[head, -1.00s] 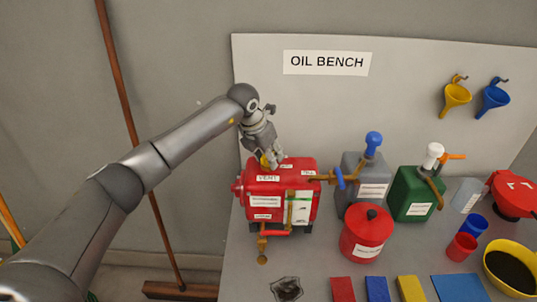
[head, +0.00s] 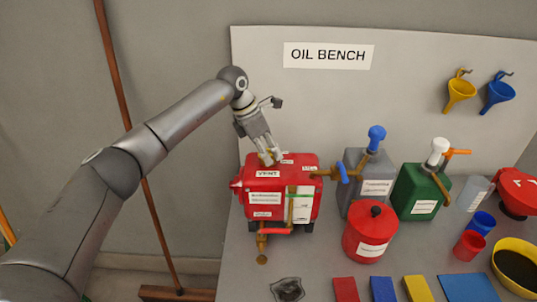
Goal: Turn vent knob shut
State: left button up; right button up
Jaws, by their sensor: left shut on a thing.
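A red tank (head: 254,208) stands at the left end of the bench. Its top carries a label reading VENT (head: 268,173). My left gripper (head: 271,159) points down at the tank's top, just behind that label. It is shut on the vent knob, a small yellowish piece (head: 267,158) mostly hidden between the fingers. How far the knob is turned cannot be told. My right gripper is out of the view.
A blue-handled tap (head: 342,173) sticks out at the tank's right. A grey jug (head: 362,192), a green jug (head: 412,197) and a red canister (head: 368,240) stand to the right. A wooden pole (head: 140,170) leans at the left.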

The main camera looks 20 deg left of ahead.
pick_arm(q)
jog(key=shift+w+r+m+g+h+b, duration=0.1)
jog(key=shift+m+g+h+b, duration=0.15)
jog(key=shift+m, duration=0.65)
jog(key=shift+r+m+g+h+b, duration=0.15)
jog(key=shift+m+g, duration=0.2)
jog(key=shift+m, duration=0.55)
jog(key=shift+f, duration=0.1)
jog(key=o, duration=1)
jog(key=shift+c, duration=0.2)
jog(key=shift+f, duration=0.1)
jog(key=v, duration=1.2)
